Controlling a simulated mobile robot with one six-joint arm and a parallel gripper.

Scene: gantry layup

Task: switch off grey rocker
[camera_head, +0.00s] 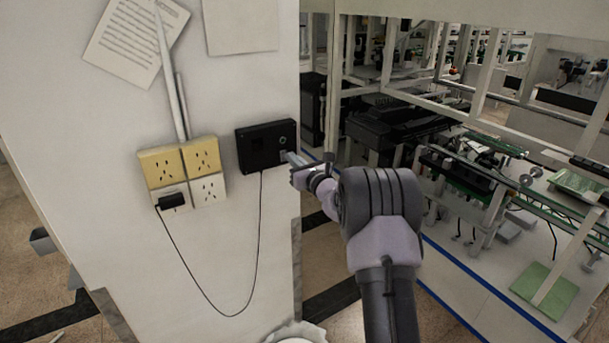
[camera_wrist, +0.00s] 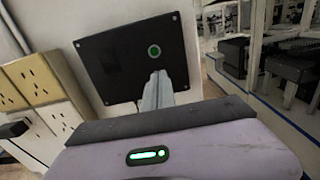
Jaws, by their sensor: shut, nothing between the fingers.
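A black box (camera_head: 262,148) is mounted on the white wall; it also fills the upper middle of the wrist view (camera_wrist: 112,62). It has a round ring mark (camera_head: 283,141) near its right side, which looks green in the wrist view (camera_wrist: 154,51). A small grey patch, perhaps the grey rocker (camera_head: 284,155), shows just below the ring, by my fingertips. In the wrist view the fingers hide that spot, so its position cannot be told. My gripper (camera_head: 290,158) is shut and empty, its tips (camera_wrist: 158,74) at or very near the box face; contact is unclear.
Cream and white socket plates (camera_head: 182,172) sit left of the box, with a black plug (camera_head: 171,200) in one. Its cable (camera_head: 200,285) hangs in a loop up to the box. Paper sheets (camera_head: 133,40) are above. Framed machinery (camera_head: 400,120) stands to the right, beyond the wall's edge.

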